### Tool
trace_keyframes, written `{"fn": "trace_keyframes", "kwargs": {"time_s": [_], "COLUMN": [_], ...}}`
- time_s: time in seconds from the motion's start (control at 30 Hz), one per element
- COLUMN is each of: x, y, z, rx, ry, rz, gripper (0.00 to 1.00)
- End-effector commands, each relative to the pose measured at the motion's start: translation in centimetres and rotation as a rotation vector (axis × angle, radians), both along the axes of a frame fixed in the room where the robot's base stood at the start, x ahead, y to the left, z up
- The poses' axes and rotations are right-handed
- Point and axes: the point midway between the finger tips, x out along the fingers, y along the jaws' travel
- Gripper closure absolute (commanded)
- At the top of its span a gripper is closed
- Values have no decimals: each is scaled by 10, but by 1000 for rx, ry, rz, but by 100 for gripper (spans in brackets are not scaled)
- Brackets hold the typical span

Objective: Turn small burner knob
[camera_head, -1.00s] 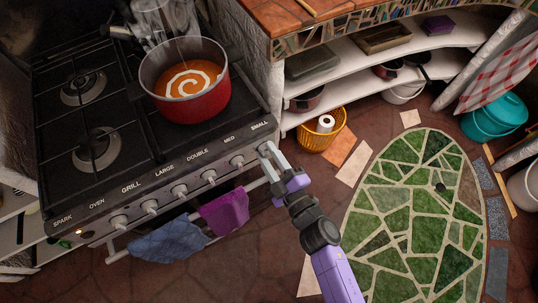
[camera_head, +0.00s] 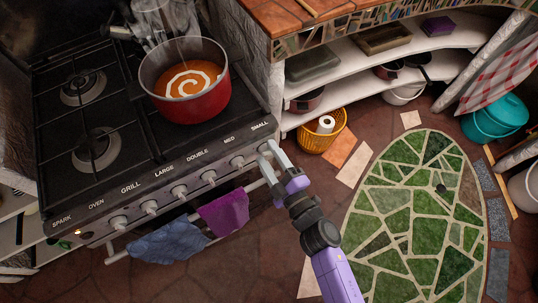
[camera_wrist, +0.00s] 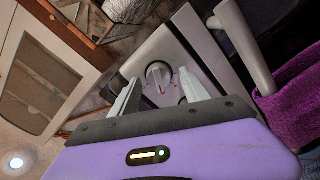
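The small burner knob (camera_wrist: 158,74) is at the right end of the stove's front panel, below the "SMALL" label (camera_head: 261,125). I cannot tell whether either finger touches the knob. In the head view the fingertips partly hide it.
The neighbouring "MED" knob (camera_head: 238,162) sits to the left in the head view. The oven rail carries a purple towel (camera_head: 224,211) and a blue towel (camera_head: 170,241). A red pot of orange soup (camera_head: 190,97) stands on the stove. A basket (camera_head: 314,142) is right of the stove.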

Motion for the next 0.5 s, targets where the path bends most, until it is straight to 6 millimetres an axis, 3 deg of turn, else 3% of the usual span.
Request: {"fn": "trace_keyframes", "kwargs": {"time_s": [0.27,0.5], "x": [-5,-36], "y": [-4,-24], "z": [0,-1], "rx": [0,0], "ry": [2,2], "rz": [0,-1], "gripper": [46,46]}}
